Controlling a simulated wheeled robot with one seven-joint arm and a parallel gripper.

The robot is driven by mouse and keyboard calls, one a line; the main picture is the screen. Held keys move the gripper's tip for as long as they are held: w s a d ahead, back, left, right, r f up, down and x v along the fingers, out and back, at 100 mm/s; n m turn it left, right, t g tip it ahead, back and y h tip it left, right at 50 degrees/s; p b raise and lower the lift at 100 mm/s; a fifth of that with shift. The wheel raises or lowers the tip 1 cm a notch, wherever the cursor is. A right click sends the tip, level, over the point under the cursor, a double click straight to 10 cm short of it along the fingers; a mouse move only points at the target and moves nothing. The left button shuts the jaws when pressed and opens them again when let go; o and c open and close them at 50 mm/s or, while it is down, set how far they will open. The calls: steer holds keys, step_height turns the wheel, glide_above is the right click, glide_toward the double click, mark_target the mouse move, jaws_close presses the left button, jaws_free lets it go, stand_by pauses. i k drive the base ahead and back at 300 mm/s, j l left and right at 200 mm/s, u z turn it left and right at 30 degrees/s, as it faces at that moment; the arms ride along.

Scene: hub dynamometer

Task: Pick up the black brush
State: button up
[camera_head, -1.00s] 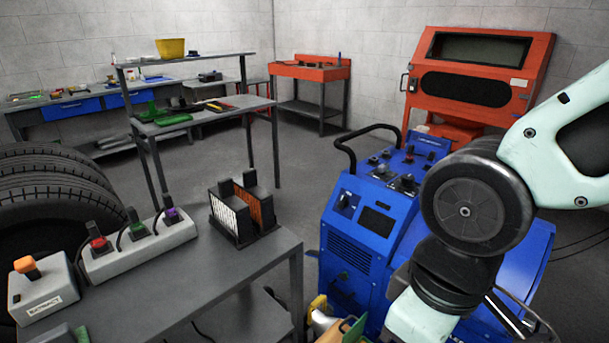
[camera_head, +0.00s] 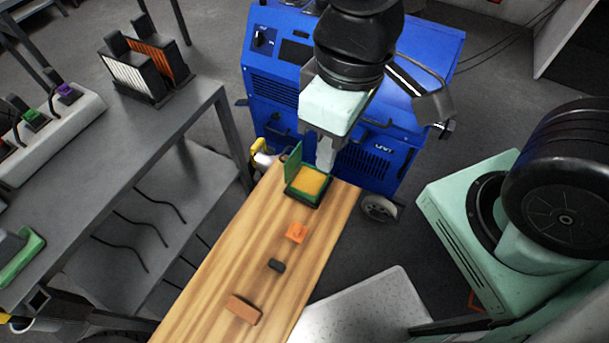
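The black brush (camera_head: 276,265) shows as a small dark block lying on the wooden tabletop (camera_head: 215,270). It lies between an orange piece (camera_head: 297,232) above it and a brown block (camera_head: 243,309) below it. My gripper (camera_head: 326,160) points down near the far end of the wooden top, beside a green box with a yellow inside (camera_head: 308,183). It is well apart from the brush. Its fingers overlap in this view, so I cannot tell whether they are open or shut. I see nothing held below them.
A blue machine (camera_head: 280,60) stands just beyond the wooden top. A grey metal table (camera_head: 110,150) with a switch strip and a rack is at the left. A pale speckled surface (camera_head: 350,305) lies at the lower right.

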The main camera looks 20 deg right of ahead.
mark_target(280, 268)
steer(key=k+j+u, duration=0.3)
steer(key=k+j, duration=0.15)
steer(key=k, duration=0.15)
steer(key=j+u, duration=0.1)
steer(key=u, duration=0.3)
steer(key=j+u, duration=0.1)
steer(key=u, duration=0.25)
